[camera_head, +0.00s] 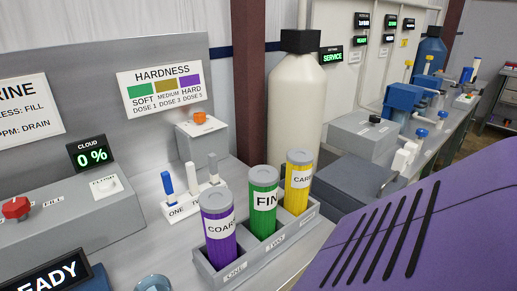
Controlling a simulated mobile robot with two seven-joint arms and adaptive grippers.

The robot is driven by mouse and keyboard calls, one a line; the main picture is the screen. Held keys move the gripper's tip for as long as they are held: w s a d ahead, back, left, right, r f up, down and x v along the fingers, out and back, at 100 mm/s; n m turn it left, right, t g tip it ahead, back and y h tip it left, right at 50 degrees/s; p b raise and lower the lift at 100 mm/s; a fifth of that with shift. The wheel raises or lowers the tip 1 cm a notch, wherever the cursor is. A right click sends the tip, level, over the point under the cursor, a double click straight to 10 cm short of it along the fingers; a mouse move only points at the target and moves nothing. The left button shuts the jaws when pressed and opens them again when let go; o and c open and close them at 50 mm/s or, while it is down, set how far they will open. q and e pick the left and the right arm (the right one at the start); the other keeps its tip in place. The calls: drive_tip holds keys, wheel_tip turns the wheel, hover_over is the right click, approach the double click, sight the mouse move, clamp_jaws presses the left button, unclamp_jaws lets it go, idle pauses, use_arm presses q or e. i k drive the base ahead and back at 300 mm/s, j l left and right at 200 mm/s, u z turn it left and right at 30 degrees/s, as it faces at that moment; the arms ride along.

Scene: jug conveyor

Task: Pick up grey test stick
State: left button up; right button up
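The grey test stick (213,166) stands upright in the right end of a small white stand (176,211) on the grey bench. A white stick (191,178) stands in the middle of the stand and a blue stick (167,184) at its left end, above the label ONE. The lower right of the stand is partly hidden behind the purple canister. Neither of my grippers is in view.
Purple (219,231), green (263,205) and yellow (298,185) canisters stand in a grey rack (262,258) in front and to the right. A box with an orange knob (200,118) is behind the sticks. A control box (70,215) with a red knob is at left.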

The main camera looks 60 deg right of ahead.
sight(214, 176)
drive_tip(key=z, duration=1.35)
